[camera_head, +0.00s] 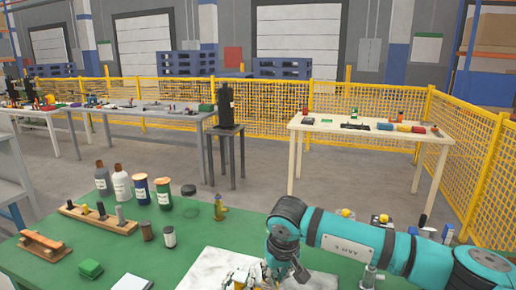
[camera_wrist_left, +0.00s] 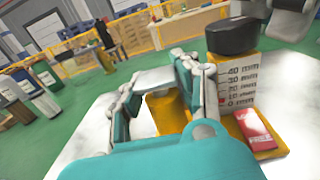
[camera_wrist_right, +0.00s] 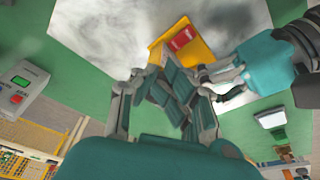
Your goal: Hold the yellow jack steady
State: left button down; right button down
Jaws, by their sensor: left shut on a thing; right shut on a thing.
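The yellow jack (camera_wrist_left: 180,112) stands on a white slab in the left wrist view. It carries a millimetre scale (camera_wrist_left: 240,85), a red block (camera_wrist_left: 255,128) and a round black top (camera_wrist_left: 232,36). My left gripper (camera_wrist_left: 165,85) is shut on a yellow part of the jack. In the right wrist view the jack (camera_wrist_right: 192,40) shows beyond my right gripper (camera_wrist_right: 165,80), with my left gripper (camera_wrist_right: 225,78) beside it. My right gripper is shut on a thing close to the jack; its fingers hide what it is. The head view barely shows the grippers (camera_head: 245,278).
The white slab (camera_head: 205,268) lies on the green table (camera_head: 40,270). A control box with a red button (camera_wrist_right: 20,85) shows in the right wrist view.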

jog(key=shift+s+a, duration=0.1)
jog(key=shift+a, duration=0.95)
notch_tip(320, 180, up, 6)
jog(key=shift+s, duration=0.4)
dwell(0.3)
jog(key=d+f, duration=0.3)
jog(key=f, duration=0.3)
jog(key=shift+w+d, duration=0.15)
jog(key=shift+w, duration=0.1)
dwell(0.5)
